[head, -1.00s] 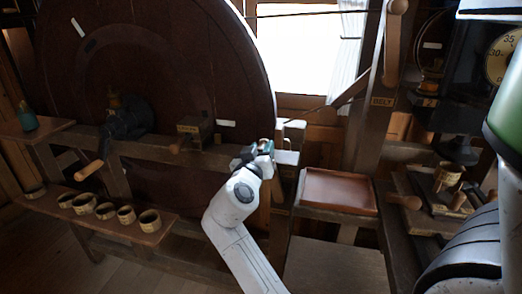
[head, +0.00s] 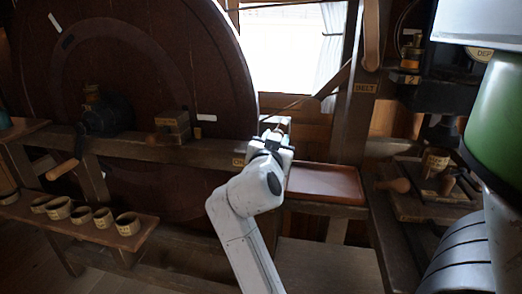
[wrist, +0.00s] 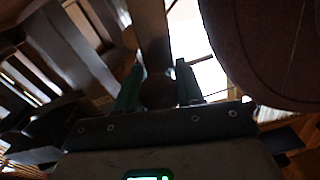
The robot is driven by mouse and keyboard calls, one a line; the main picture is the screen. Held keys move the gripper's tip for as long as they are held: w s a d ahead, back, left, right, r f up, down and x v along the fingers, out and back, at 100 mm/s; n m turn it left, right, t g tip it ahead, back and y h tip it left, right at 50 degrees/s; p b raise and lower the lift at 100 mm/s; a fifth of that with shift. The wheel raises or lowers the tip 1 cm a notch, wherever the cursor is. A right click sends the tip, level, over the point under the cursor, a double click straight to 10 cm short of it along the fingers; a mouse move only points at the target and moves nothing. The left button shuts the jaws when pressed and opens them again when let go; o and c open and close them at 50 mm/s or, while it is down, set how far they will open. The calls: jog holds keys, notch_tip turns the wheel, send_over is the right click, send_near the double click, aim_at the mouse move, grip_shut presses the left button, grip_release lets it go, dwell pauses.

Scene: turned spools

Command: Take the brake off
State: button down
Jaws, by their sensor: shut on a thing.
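My gripper (head: 276,133) is at the right end of the wooden rail (head: 225,153), beside the big dark wheel (head: 130,60). In the wrist view, its two green fingers (wrist: 159,78) are shut on a dark rounded thing (wrist: 158,93), which I take to be the brake handle. My gripper mostly hides the handle in the head view. A small label (head: 238,161), which seems to read ON, shows on the rail just left of my gripper.
A reddish tray (head: 325,182) lies right of my gripper. A post with a BELT label (head: 365,88) stands behind it. A wooden crank handle (head: 62,169) and a shelf with several small cups (head: 128,223) are at the left. A bench with wooden handles (head: 395,185) is at the right.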

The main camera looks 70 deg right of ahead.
jog(key=shift+s+d+f+m+b, duration=0.1)
jog(key=shift+s+f+m+b, duration=0.1)
jog(key=shift+s+m+b, duration=0.45)
jog(key=shift+s+d+f+m+b, duration=0.1)
jog(key=shift+s+f+m+b, duration=0.2)
jog(key=shift+s, duration=0.7)
jog(key=c, duration=0.7)
grip_release()
jog(key=shift+r, duration=0.1)
jog(key=shift+a, duration=0.1)
jog(key=a, duration=1)
jog(key=shift+s+a+b, duration=0.35)
jog(key=shift+s+b, duration=0.05)
jog(key=shift+b, duration=0.05)
